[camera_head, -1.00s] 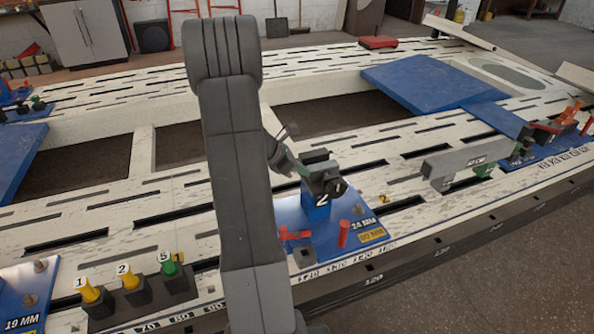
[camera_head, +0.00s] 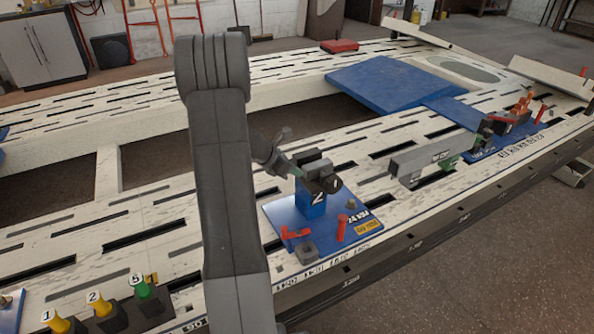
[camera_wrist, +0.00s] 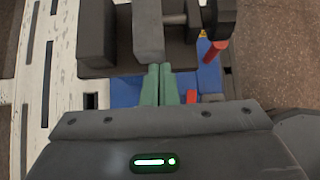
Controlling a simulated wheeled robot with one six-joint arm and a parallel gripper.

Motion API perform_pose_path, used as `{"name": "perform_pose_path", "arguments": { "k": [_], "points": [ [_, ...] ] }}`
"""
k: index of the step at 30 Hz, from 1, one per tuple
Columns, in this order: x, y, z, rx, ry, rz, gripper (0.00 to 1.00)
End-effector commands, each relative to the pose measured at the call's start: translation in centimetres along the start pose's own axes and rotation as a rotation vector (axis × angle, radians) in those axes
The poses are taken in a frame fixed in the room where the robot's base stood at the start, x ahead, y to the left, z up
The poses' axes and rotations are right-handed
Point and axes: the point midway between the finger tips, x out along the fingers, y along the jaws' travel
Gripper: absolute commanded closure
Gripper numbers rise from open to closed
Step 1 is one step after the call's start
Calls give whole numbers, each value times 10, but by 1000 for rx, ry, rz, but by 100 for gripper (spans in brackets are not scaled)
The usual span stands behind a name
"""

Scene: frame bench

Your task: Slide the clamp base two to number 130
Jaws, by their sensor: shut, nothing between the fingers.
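Clamp base two (camera_head: 273,210) is a blue plate on the bench rail, carrying a blue post marked 2 (camera_head: 311,201) with a dark clamp head (camera_head: 318,173) on top. My gripper (camera_head: 294,174) is at the left rear of the clamp head. Its green fingers (camera_wrist: 158,85) are together with nothing between them, and seem to press against the grey clamp block (camera_wrist: 148,32) in the wrist view; contact is not certain. A scale (camera_head: 330,265) runs along the front edge, with 120 (camera_head: 350,283) below the plate; the plate's exact reading is too small to tell.
A grey beam (camera_head: 430,158) and another blue base (camera_head: 500,140) stand further right on the rail. Numbered pegs (camera_head: 98,303) stand at lower left. The rail between the plate and the beam is clear. A blue panel (camera_head: 395,88) lies behind.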

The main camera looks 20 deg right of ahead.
Motion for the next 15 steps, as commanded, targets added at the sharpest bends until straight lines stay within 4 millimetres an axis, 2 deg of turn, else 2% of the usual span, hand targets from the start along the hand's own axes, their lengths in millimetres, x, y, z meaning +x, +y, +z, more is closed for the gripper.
{"name": "perform_pose_path", "arguments": {
  "k": [4,9,15],
  "points": [
    [-15,3,-14,0,0,0,100],
    [-58,3,-11,2,-1,2,100],
    [-95,3,-12,2,0,0,100]
  ]
}}
